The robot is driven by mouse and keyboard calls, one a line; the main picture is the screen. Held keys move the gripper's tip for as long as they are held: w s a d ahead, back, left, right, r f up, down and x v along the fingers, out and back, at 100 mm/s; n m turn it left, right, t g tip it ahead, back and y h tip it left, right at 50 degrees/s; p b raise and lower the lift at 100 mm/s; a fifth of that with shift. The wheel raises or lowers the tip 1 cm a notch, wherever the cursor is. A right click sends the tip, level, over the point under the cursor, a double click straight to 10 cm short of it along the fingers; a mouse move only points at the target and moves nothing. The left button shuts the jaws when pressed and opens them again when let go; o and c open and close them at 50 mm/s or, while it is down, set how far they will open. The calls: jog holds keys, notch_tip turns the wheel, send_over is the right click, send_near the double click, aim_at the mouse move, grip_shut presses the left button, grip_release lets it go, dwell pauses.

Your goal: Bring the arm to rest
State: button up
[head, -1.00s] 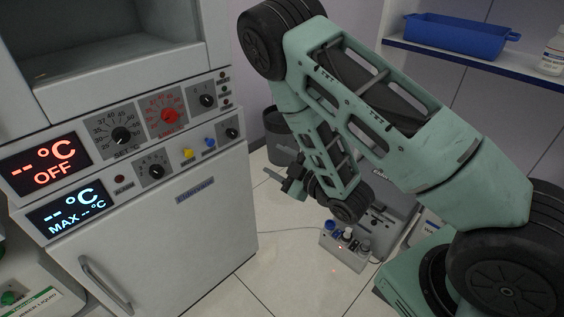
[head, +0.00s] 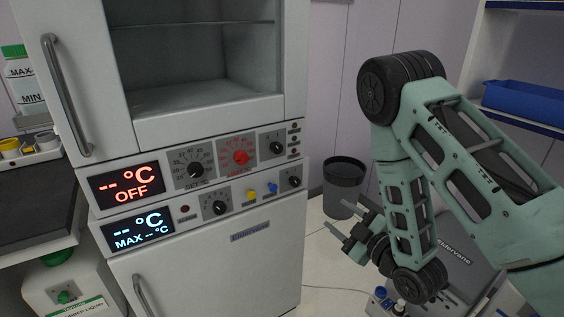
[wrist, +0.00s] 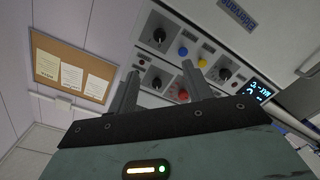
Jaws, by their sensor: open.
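My arm stands folded at the right in the head view, its upper links raised and its forearm hanging down. My gripper (head: 352,238) is at the lower middle, its fingers pointing left toward the white cabinet's right side, apart from it. In the wrist view both fingers of my gripper (wrist: 158,88) show apart, with nothing between them. Behind them is the white incubator's control panel (wrist: 175,55), seen tilted.
The white incubator (head: 215,270) has lit displays reading OFF and MAX and an open upper chamber. A dark bin (head: 343,188) stands behind my gripper. A blue tray (head: 525,100) lies on a shelf at right. A bottle (head: 24,82) stands at left. A cork board (wrist: 72,68) hangs on the wall.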

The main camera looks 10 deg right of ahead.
jog(key=a+m+g, duration=0.2)
jog(key=a+g, duration=0.3)
jog(key=a, duration=0.3)
jog(key=s+a+r+m+g+h, duration=0.2)
jog(key=s+a+r+g, duration=0.35)
jog(key=s, duration=0.35)
jog(key=s+d+r+g+h, duration=0.1)
jog(key=s+r+g, duration=0.2)
jog(key=s, duration=0.5)
jog(key=s+r+g+h, duration=0.2)
jog(key=s+g, duration=0.1)
jog(key=s, duration=0.5)
notch_tip(320, 180, up, 13)
jog(key=p, duration=1.3)
jog(key=shift+s+d+r+m, duration=0.2)
jog(key=shift+s+m, duration=0.1)
jog(key=shift+m, duration=0.1)
jog(key=shift+f, duration=0.1)
